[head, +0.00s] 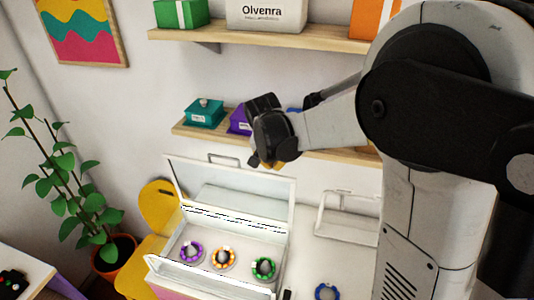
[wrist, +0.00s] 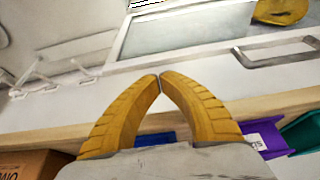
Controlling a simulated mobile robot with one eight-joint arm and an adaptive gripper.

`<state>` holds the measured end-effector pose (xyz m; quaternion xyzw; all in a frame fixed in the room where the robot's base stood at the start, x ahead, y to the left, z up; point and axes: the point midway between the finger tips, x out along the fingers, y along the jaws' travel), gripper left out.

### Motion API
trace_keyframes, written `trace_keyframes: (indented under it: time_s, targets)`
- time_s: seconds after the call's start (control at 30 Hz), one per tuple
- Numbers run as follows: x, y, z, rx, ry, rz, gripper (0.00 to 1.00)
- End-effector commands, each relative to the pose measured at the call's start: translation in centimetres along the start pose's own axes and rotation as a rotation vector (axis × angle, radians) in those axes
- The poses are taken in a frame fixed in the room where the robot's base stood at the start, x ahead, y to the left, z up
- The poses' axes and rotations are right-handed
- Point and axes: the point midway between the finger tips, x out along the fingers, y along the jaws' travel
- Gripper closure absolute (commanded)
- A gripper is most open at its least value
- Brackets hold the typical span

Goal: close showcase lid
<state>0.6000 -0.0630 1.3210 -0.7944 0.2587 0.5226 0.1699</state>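The showcase (head: 168,270) is a white case on the counter, with several bead rings inside, purple, orange and green among them. Its framed glass lid (head: 290,205) stands raised at the back, leaning away. A metal handle (head: 224,159) is on the lid's upper edge. My gripper (head: 263,163) is in the air above and behind the raised lid, near the wall shelf. In the wrist view the yellow fingers (wrist: 160,77) meet at their tips with nothing between them. The lid's glass (wrist: 180,30) and handle (wrist: 280,50) lie beyond the fingertips, apart from them.
A lower wall shelf (head: 186,129) with teal and purple boxes is close by my gripper. A second, smaller clear case (head: 347,218) stands at right. A blue ring (head: 326,292) lies on the counter. A yellow chair (head: 150,248) and potted plant (head: 112,255) are at left.

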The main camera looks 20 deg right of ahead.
Motion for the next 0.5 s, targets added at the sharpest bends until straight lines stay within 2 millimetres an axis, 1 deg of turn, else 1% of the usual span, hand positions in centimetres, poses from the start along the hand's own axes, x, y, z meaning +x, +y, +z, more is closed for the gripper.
trace_keyframes:
  time_s: [0.1,0.2,0.5]
  targets:
    - [1.3,0.0,0.0,-0.001,0.0,0.0,1.0]
    - [1.8,0.0,0.0,-0.001,0.0,-0.001,1.0]
    - [2.0,0.0,0.0,-0.001,0.0,-0.001,1.0]
